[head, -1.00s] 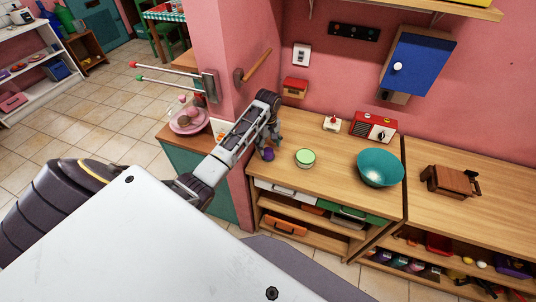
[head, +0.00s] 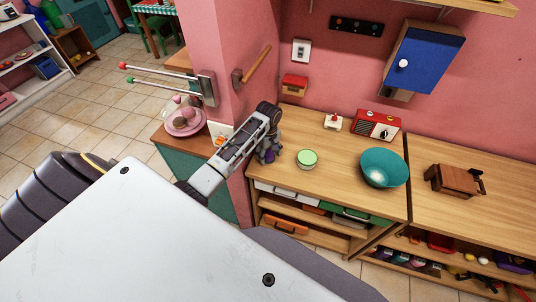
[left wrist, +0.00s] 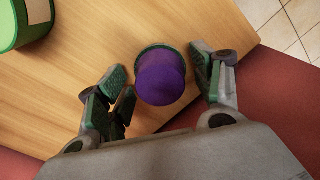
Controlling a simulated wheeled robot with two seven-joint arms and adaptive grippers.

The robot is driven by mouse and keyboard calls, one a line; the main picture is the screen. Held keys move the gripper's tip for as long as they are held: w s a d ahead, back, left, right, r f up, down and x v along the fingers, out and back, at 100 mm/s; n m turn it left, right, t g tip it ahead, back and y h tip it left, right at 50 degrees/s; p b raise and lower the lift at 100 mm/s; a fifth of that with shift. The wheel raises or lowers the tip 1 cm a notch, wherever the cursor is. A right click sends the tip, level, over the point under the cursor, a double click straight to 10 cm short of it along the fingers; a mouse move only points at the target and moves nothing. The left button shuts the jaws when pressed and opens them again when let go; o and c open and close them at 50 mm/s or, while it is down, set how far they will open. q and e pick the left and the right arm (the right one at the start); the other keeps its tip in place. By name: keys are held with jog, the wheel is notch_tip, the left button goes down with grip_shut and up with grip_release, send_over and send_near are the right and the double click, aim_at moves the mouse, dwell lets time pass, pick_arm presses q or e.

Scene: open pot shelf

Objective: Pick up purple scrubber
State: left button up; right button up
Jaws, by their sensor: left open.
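The purple scrubber (left wrist: 161,78) stands on the wooden counter near its edge, with a green rim showing at its far side in the left wrist view. My left gripper (left wrist: 164,82) is open, with one finger on each side of the scrubber. The right finger is very close to it; I cannot tell if it touches. In the head view, my left gripper (head: 268,152) is low over the counter's left end, and only a bit of the purple scrubber (head: 270,155) shows behind the fingers. My right gripper is not in view.
A teal bowl (head: 384,168), a red radio (head: 378,125) and a brown wooden item (head: 454,180) are further right on the counter (head: 340,190). The pink wall corner rises close on the left.

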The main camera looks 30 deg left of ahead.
pick_arm(q)
jog(key=c, duration=1.1)
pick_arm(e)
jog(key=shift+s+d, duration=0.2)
pick_arm(q)
jog(key=shift+r, duration=0.1)
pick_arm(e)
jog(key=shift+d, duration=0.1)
